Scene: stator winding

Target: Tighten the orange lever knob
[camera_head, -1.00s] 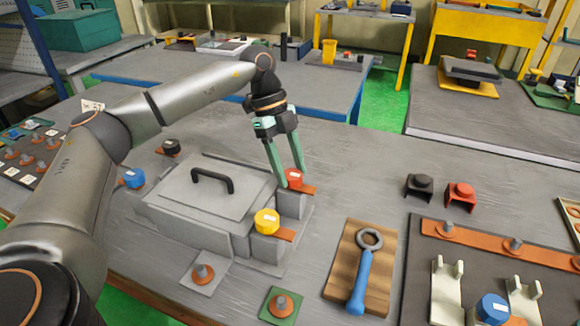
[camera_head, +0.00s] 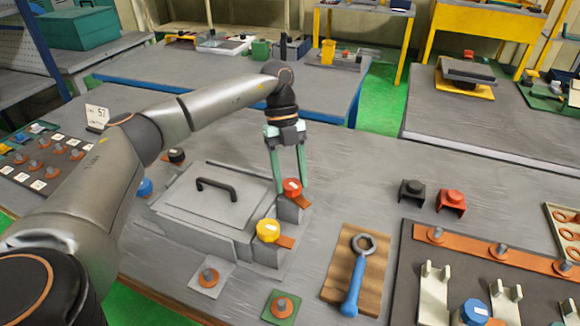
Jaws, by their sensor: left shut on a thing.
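A red-orange knob (camera_head: 292,187) sits on an orange lever strip (camera_head: 302,202) at the back right corner of a grey box-like housing (camera_head: 246,238). My left gripper (camera_head: 290,190) points down from above and is shut on this knob, with one green finger on each side. A yellow knob (camera_head: 268,231) with its own orange strip (camera_head: 286,242) sits nearer on the same housing, clear of the fingers. My right gripper is not in view.
A blue-handled ring wrench (camera_head: 354,278) lies on a wooden board (camera_head: 374,290) to the right. Black (camera_head: 412,191) and red (camera_head: 452,201) clamps stand beyond it. The housing's lid has a black handle (camera_head: 216,186). Bare tabletop lies behind the knob.

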